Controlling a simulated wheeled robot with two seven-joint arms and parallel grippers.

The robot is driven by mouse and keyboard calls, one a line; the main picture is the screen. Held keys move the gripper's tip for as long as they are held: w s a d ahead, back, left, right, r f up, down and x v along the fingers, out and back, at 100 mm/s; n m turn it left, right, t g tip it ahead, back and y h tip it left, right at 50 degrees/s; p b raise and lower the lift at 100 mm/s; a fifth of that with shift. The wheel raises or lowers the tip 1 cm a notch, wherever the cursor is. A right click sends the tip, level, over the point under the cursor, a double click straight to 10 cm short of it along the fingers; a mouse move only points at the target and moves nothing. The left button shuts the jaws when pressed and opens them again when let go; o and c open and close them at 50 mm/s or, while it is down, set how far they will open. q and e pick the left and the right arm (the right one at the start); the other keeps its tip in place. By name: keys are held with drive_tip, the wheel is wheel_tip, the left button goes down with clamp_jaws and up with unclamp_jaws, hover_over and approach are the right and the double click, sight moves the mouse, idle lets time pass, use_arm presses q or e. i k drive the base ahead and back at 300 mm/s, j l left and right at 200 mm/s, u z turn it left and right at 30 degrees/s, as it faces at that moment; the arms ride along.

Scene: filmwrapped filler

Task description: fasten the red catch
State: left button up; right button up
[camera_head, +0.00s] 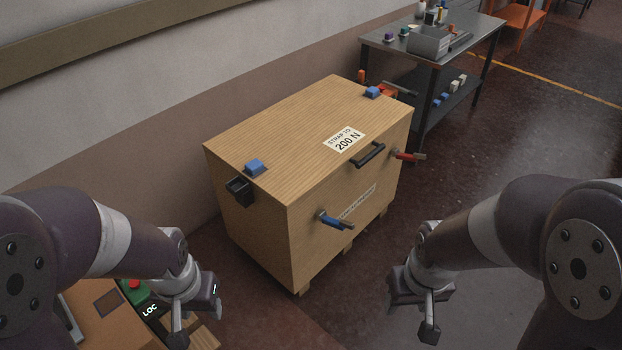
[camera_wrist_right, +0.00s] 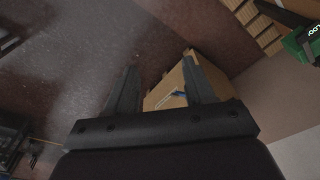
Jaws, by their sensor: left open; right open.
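The red catch (camera_head: 408,156) is on the front face of a wooden crate (camera_head: 250,220), near its right end. Its lever sticks out from the face towards the right. A blue catch (camera_head: 337,221) sits lower left on the same face and also juts out; it shows small in the right wrist view (camera_wrist_right: 178,94). My left gripper (camera_head: 197,312) is open and empty, in front of the crate at the lower left. My right gripper (camera_head: 424,308) is open and empty, in front of the crate, well below the red catch and apart from it.
A black handle (camera_head: 368,156) is on the crate front between the catches. Blue blocks (camera_head: 255,167) sit on the lid's ends. A metal workbench (camera_head: 390,50) with small items stands behind right. A green box (camera_head: 137,290) is at lower left. The floor right of the crate is clear.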

sight(407, 157)
drive_tip(key=i+l, duration=0.25)
drive_tip(key=l, duration=0.15)
drive_tip(key=i+l+u, duration=0.1)
drive_tip(key=l, duration=0.25)
drive_tip(key=i+l, duration=0.55)
drive_tip(key=l, duration=0.25)
drive_tip(key=i+l+u, duration=0.1)
drive_tip(key=l, duration=0.3)
drive_tip(key=i+l, duration=0.3)
drive_tip(key=l+u, duration=0.05)
drive_tip(key=l, duration=0.05)
